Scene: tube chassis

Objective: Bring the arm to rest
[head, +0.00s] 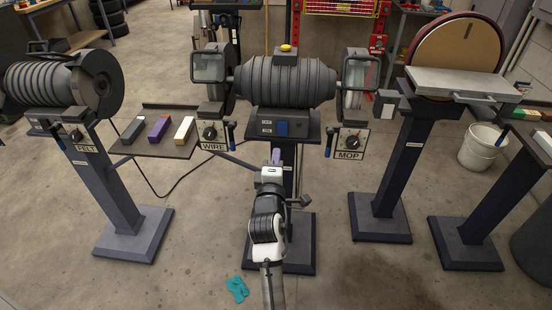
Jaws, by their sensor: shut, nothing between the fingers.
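My arm reaches up from the bottom middle of the head view, with my gripper (275,158) at its far end. It is shut and holds nothing that I can see. It is in front of the pedestal of the middle bench grinder (285,82), below its dark base with a blue switch. The arm hides part of this pedestal. I cannot tell the exact gap between the gripper and the pedestal.
WIRE (213,145) and MOP (349,155) switch boxes flank the arm. A shelf with several compound bars (159,130) is at left, beside the FELT machine (70,85). A disc sander (458,60) and white bucket (482,147) are at right. A teal cloth (237,289) lies on the floor.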

